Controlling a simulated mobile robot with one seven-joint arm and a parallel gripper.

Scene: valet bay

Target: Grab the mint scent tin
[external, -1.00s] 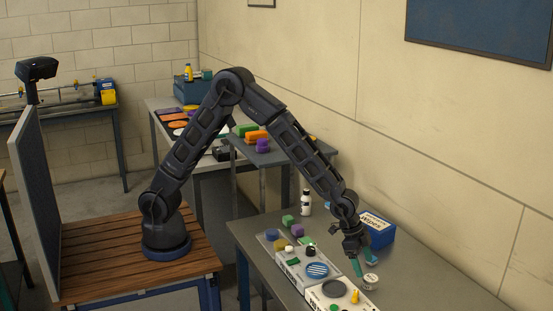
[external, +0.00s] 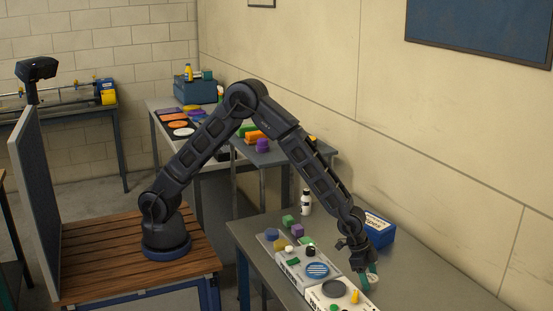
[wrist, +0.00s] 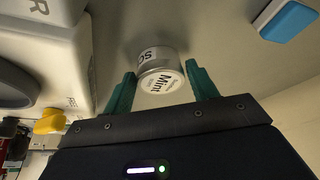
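The mint scent tin (wrist: 160,80) is a small round silver-white tin with "Mint" on its label. In the wrist view it stands between the two teal fingers of my gripper (wrist: 161,82). The fingers are spread, one on each side and very close to the tin; a firm grip does not show. In the external view my gripper (external: 369,277) reaches down to the grey table, and the tin (external: 373,282) shows partly behind a finger.
White panel units (external: 318,269) with knobs and dials lie left of the tin; a yellow knob (wrist: 48,121) is near. A blue wipes box (external: 380,233) and a white bottle (external: 306,204) stand farther back. Bare table (external: 430,280) lies to the right.

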